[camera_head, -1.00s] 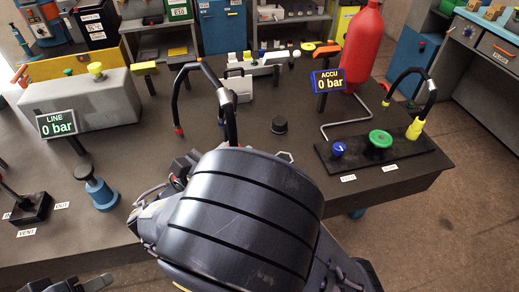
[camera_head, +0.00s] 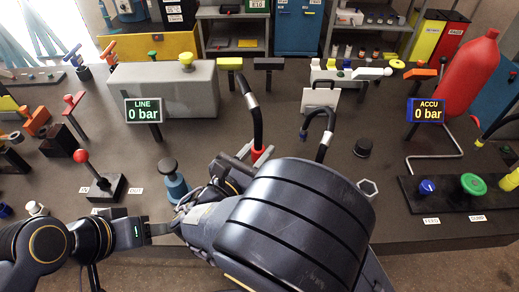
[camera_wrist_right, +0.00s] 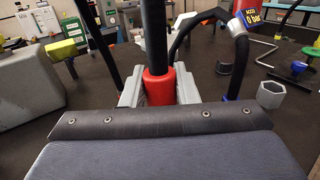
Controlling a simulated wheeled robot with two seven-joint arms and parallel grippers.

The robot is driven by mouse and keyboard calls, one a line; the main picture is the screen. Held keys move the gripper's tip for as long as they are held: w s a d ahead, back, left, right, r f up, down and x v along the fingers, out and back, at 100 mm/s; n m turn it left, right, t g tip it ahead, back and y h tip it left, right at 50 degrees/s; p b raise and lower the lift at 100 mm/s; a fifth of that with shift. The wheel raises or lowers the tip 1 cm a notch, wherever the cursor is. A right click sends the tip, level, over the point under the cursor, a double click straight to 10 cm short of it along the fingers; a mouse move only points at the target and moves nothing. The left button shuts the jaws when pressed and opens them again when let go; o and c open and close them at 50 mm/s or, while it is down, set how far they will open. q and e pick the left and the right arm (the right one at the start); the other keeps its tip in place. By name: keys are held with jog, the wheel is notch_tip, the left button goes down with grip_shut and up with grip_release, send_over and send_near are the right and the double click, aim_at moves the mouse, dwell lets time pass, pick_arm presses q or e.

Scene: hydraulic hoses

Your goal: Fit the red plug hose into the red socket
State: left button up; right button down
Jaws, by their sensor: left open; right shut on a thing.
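The black hose (camera_head: 254,118) has a red plug (camera_head: 258,155) at its lower end. In the right wrist view the red plug (camera_wrist_right: 158,88) sits between the grey fingers of my right gripper (camera_wrist_right: 160,90), which is shut on it. The hose rises upright from it. In the head view my right gripper (camera_head: 248,155) is partly hidden behind its own dark wrist. My left gripper (camera_head: 142,222) is open and empty over the table's front edge, left of the blue post. I cannot make out the red socket for certain in either view.
A black hose with a blue end (camera_head: 318,135) stands just right of the red plug. A blue post (camera_head: 172,178) is close on the left. The LINE display (camera_head: 142,111) and grey block (camera_head: 165,88) are behind.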

jog(key=shift+r, duration=0.1)
jog(key=shift+f+b, duration=1.95)
jog(key=shift+f, duration=1.05)
jog(key=shift+p, duration=0.55)
jog(key=shift+f+b, duration=1.6)
jog(key=shift+f, duration=0.6)
jog(key=c, duration=1)
grip_release()
jog(key=shift+c, duration=0.2)
jog(key=v, duration=0.8)
jog(key=shift+d, duration=0.1)
